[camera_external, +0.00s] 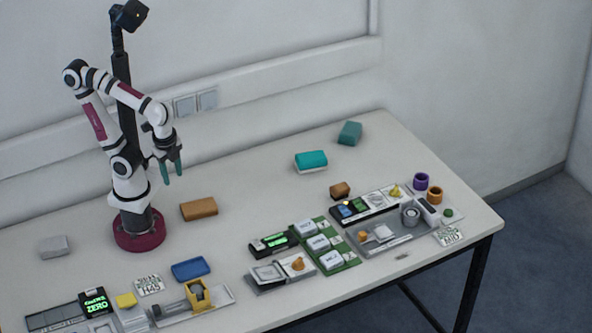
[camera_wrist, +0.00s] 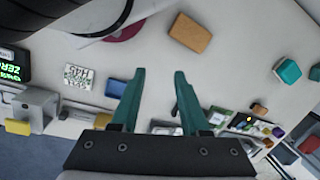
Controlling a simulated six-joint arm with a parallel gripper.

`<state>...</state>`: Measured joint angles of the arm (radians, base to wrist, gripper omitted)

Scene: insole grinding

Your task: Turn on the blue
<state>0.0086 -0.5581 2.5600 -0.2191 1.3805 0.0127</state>
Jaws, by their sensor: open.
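A small blue block or button (camera_external: 346,211) sits on a panel at the right of the table, beside a green one (camera_external: 360,204). I cannot tell whether it is lit or pressed. A flat blue tray-like piece (camera_external: 190,269) lies on the front left part of the table; a blue piece (camera_wrist: 116,88) also shows left of my fingers in the wrist view. My gripper (camera_external: 170,170) has green fingers and hangs above the table near my base, far left of the panel. In the wrist view its fingers (camera_wrist: 160,76) are apart with nothing between them.
A brown block (camera_external: 199,208) lies right of my base. Teal blocks (camera_external: 311,161) are farther back. A green board (camera_external: 327,246) with white modules and a grey tray with parts stand toward the front right. A black display (camera_external: 95,302) reads ZERO.

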